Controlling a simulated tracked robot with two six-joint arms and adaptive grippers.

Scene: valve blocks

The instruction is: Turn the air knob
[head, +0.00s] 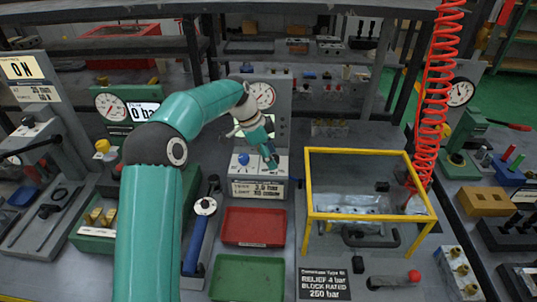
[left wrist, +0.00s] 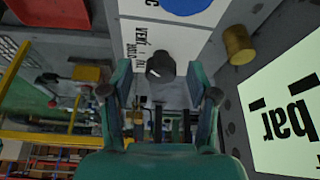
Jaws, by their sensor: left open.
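The valve block (head: 258,188) stands at the middle back, with a white top panel, a round gauge and a pressure label on its front. A blue knob (head: 243,158) sits on its panel, left of my left gripper (head: 270,160). In the left wrist view a round blue part (left wrist: 190,4) shows at the top edge, and a dark knob (left wrist: 160,64) with lettering beside it lies between the fingertips of my open left gripper (left wrist: 160,88). I cannot tell whether the fingers touch it. I cannot tell which knob is the air knob. My right gripper is not in view.
A red tray (head: 253,227) and a green tray (head: 247,279) lie in front of the block. A yellow-framed guard (head: 368,217) stands to the right, near a red coiled hose (head: 437,90). A brass knob (left wrist: 238,44) is close to the right of my gripper.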

